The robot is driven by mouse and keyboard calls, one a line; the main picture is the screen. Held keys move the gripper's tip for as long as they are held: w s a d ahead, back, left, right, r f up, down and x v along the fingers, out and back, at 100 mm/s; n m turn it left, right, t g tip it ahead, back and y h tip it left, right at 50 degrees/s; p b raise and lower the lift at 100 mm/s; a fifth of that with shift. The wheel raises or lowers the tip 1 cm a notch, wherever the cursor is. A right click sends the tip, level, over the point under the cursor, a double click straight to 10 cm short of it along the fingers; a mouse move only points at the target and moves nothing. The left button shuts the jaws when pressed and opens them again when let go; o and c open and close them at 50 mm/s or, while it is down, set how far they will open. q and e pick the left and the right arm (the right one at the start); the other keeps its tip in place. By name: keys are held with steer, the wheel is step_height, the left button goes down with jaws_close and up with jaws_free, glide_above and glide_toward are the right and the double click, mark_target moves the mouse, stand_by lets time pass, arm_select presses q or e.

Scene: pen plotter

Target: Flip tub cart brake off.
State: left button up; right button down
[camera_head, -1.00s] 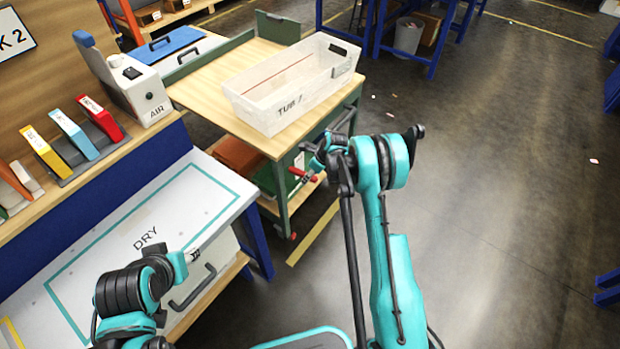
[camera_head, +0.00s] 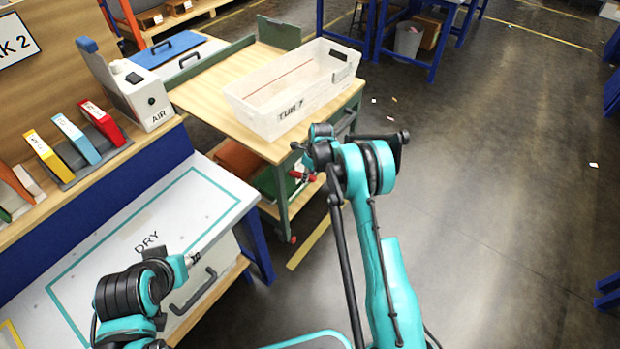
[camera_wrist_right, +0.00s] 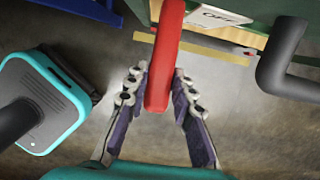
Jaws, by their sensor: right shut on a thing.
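The tub cart (camera_head: 222,108) has a wooden top and green frame, and stands left of centre in the head view. Its red brake lever (camera_head: 304,176) sticks out low at the near right corner. In the right wrist view the red lever (camera_wrist_right: 165,60) runs down between the fingers of my right gripper (camera_wrist_right: 160,92), which is shut on it. In the head view my right wrist partly covers this corner. My left gripper (camera_head: 192,258) is over the front edge of the bench marked DRY, far from the cart; its fingers are too small to judge.
A translucent tub (camera_head: 283,121) marked TUB 7 sits on the cart top. A black cart handle (camera_wrist_right: 283,60) is right of the lever in the wrist view. The white bench (camera_head: 110,240) is at left. The floor at right is mostly clear.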

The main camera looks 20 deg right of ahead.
steer(key=shift+w+a+r+g+h, duration=0.1)
steer(key=shift+w+r+g+h, duration=0.05)
steer(key=shift+r+g+h, duration=0.2)
steer(key=c, duration=1.3)
jaws_free()
steer(key=r, duration=0.8)
steer(key=s+d+r, duration=0.1)
steer(key=r, duration=0.3)
steer(key=shift+f, duration=0.1)
